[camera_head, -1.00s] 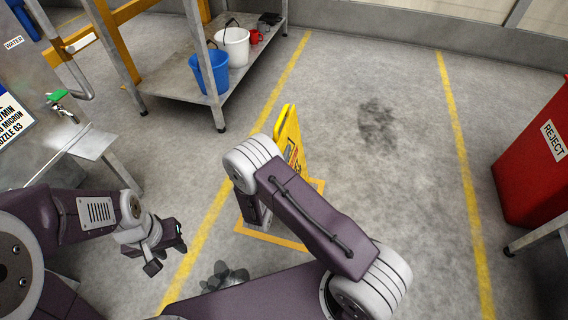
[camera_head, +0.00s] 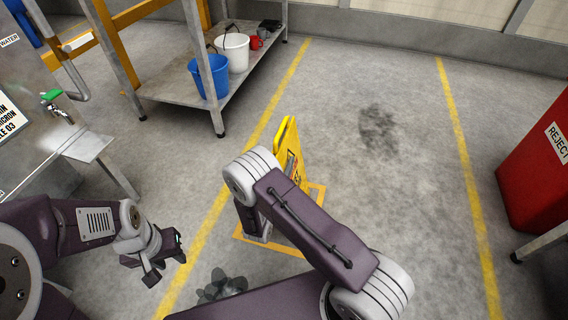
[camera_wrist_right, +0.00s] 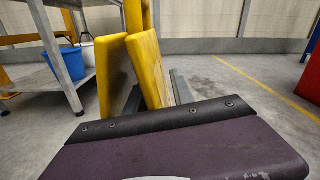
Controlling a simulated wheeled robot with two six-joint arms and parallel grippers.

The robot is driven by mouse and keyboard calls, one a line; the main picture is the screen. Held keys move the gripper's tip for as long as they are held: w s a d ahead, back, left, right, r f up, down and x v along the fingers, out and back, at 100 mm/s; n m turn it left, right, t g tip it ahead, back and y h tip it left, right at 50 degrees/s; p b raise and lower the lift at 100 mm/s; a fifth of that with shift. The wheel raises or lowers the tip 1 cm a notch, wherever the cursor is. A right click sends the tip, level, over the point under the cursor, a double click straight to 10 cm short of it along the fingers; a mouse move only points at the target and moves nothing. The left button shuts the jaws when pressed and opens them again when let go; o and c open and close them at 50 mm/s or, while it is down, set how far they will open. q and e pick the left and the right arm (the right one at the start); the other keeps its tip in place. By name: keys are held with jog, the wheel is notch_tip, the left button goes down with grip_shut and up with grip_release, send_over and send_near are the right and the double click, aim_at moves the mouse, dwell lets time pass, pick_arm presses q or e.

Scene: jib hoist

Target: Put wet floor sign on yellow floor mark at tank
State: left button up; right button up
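The yellow wet floor sign (camera_head: 290,148) stands upright beyond my right forearm, which hides its lower part in the head view. In the right wrist view its two yellow panels (camera_wrist_right: 146,68) lean apart. The dark fingers of my right gripper (camera_wrist_right: 157,92) lie on both sides of the right panel and appear shut on it; my right gripper is hidden in the head view. The yellow floor mark (camera_head: 318,198) is a square outline around the sign's place; I cannot tell whether the sign touches the floor. My left gripper (camera_head: 168,264) is open and empty at the lower left.
A metal rack with a blue bucket (camera_head: 209,76) and a white bucket (camera_head: 233,52) stands behind. The steel tank with a tap (camera_head: 60,112) is at left. A red reject bin (camera_head: 535,165) is at right.

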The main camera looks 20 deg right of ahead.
jog(key=shift+r, duration=0.15)
jog(key=shift+s+a+p, duration=0.2)
jog(key=shift+p, duration=0.1)
jog(key=p+v, duration=0.4)
jog(key=v, duration=0.6)
jog(key=s+d+r+m+g+h, duration=0.4)
jog(key=s+d+m+g, duration=0.2)
jog(key=d+m+g, duration=0.35)
jog(key=s+d+m+g+y, duration=0.3)
jog(key=s+m+g+y, duration=0.2)
jog(key=s+m+g, duration=0.5)
jog(key=w+a+r+m+t+y, duration=0.1)
jog(key=a+r+m+t+y, duration=0.3)
jog(key=a+m+y, duration=0.3)
jog(key=m+t+y, duration=0.1)
jog(key=m+y, duration=0.1)
jog(key=m, duration=0.3)
jog(key=shift+t, duration=0.35)
